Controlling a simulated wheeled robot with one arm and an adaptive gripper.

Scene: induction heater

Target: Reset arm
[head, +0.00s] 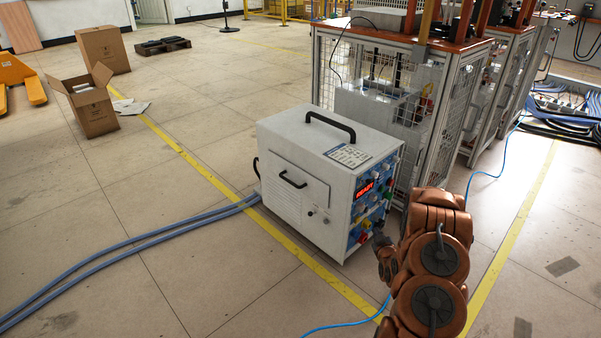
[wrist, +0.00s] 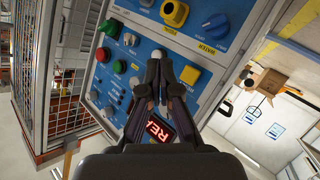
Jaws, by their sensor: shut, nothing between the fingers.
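The induction heater (head: 297,178) is a white box with a black top handle, standing on the floor mid-frame in the head view. Its blue control panel (head: 359,213) faces right, with a lit red display (head: 364,189). In the wrist view the panel (wrist: 150,47) fills the middle, turned over, with the red display (wrist: 160,129) partly behind the fingers. My gripper (wrist: 161,64) is shut and empty in front of the panel; contact cannot be told. In the head view my gripper (head: 381,240) is small and partly hidden.
A wire-mesh cage (head: 430,120) stands close behind and right of the heater. Grey-blue hoses (head: 130,241) run left across the floor, and a thin blue cable (head: 340,324) lies in front. Cardboard boxes (head: 92,108) stand far left. The floor at front left is mostly clear.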

